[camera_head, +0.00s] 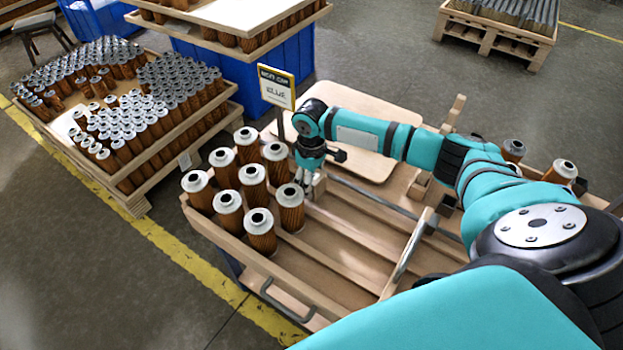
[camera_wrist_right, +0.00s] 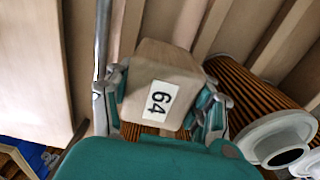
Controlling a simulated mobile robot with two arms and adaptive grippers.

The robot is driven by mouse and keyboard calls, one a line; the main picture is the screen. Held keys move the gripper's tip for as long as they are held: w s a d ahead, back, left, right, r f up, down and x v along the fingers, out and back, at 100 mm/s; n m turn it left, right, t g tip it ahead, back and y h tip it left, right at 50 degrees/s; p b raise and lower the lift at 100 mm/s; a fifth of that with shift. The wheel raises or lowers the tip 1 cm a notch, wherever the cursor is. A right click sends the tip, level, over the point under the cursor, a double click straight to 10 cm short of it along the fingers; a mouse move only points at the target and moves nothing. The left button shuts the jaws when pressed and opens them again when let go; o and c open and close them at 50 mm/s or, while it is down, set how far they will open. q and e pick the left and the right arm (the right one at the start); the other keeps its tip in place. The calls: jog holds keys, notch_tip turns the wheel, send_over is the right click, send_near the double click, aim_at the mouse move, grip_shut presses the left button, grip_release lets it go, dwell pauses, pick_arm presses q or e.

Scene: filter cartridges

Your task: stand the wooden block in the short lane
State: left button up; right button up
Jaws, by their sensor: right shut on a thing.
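The wooden block (camera_wrist_right: 158,88) is pale, with a white label reading 64, and sits between the fingers of my right gripper (camera_wrist_right: 163,98) in the right wrist view. In the head view my right gripper (camera_head: 309,187) points down at the left part of the wooden lane tray (camera_head: 245,262), just right of the standing cartridges. The fingers and arm hide most of the block there. Wooden dividers (camera_head: 350,262) split the tray into lanes. I cannot tell whether the block touches the tray floor. My left gripper is not in view.
Several brown cartridges with white caps (camera_head: 253,182) stand close to the gripper at the tray's left end; one (camera_wrist_right: 278,138) is right beside it. A flat board (camera_head: 350,135) lies behind. The middle lanes look empty.

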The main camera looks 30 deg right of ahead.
jog(key=shift+f, duration=0.25)
dwell(0.4)
jog(key=shift+f+b, duration=0.3)
jog(key=shift+f, duration=1)
jog(key=o, duration=1.3)
notch_tip(320, 180, up, 12)
